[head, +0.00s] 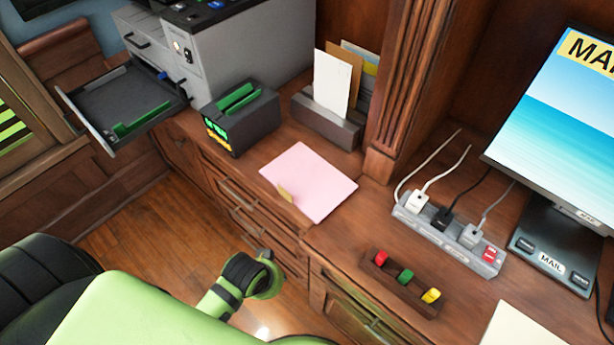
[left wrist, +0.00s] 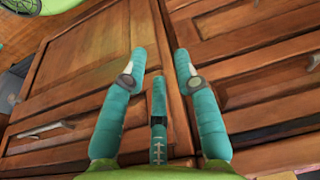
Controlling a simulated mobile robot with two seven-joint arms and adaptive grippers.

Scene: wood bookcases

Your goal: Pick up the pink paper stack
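The pink paper stack (head: 312,182) lies flat on the wooden desk in the head view. A small yellowish tab (head: 286,194) shows at its front left edge. My left gripper (left wrist: 160,62) shows in the left wrist view, its teal fingers spread apart with nothing between them. It faces wooden cabinet fronts, and the stack is not visible in that view. In the head view a green and black part of my arm (head: 247,277) is below and left of the stack, in front of the drawers and apart from it. My right gripper is not in view.
A black box with green slots (head: 240,118) and a letter holder (head: 328,122) stand behind the stack. A wooden pillar (head: 402,85) rises behind it on the right. A power strip (head: 445,236), a block with coloured buttons (head: 402,283) and a monitor (head: 560,130) are to the right.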

